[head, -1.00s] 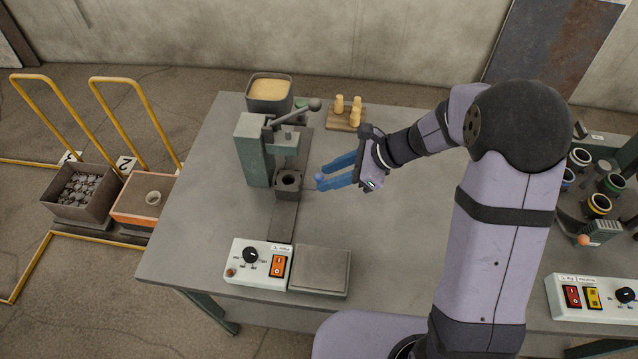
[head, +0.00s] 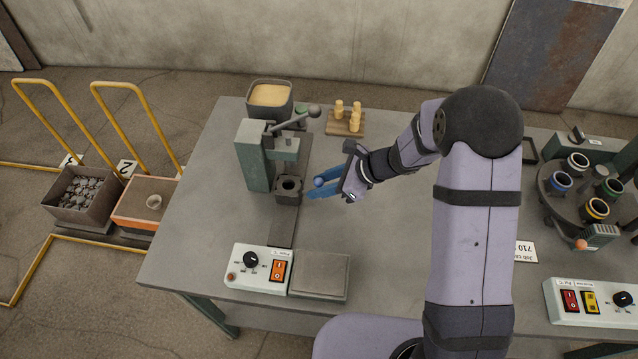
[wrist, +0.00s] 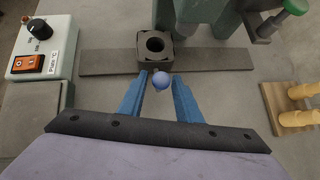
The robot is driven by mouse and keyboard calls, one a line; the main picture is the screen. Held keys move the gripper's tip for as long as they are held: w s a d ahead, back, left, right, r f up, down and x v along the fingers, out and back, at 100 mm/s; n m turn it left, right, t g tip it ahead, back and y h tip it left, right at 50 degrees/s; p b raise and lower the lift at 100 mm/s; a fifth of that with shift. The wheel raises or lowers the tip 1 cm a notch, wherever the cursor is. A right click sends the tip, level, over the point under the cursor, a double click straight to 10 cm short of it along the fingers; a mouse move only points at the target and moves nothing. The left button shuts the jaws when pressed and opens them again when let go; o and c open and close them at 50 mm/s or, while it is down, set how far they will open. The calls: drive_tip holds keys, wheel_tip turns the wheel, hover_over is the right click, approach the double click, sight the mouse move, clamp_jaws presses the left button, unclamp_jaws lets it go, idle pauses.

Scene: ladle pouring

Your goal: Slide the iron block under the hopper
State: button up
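The iron block (head: 288,196) is dark, with a round hole in its top, and sits on a flat rail (head: 281,232) beside the green press (head: 258,165). It also shows in the wrist view (wrist: 183,55). A blue ball knob (head: 319,182) sticks out on the block's right side. My gripper (head: 314,188) has blue fingers, spread on either side of the knob (wrist: 162,83), with a gap to each finger. Its tips are close to the block's side. The hopper appears to be the grey bin of yellow grain (head: 270,96) at the back, near the rail's far end.
A lever (head: 295,119) reaches over the press. A control box (head: 257,265) and a grey plate (head: 320,276) lie at the front. A wooden board with yellow plugs (head: 345,122) stands at the back. The table's middle is clear.

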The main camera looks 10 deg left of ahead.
drive_tip(key=shift+a+f, duration=0.25)
drive_tip(key=shift+a, duration=0.05)
drive_tip(key=shift+c, duration=0.3)
clamp_jaws()
drive_tip(key=shift+w, duration=0.1)
drive_tip(key=shift+w, duration=0.1)
drive_tip(key=w, duration=1.6)
drive_tip(key=shift+f, duration=0.1)
drive_tip(key=shift+w+b, duration=0.45)
drive_tip(key=shift+w, duration=0.4)
drive_tip(key=shift+w+d+r, duration=0.1)
drive_tip(key=shift+w+r, duration=0.05)
drive_tip(key=shift+r, duration=0.15)
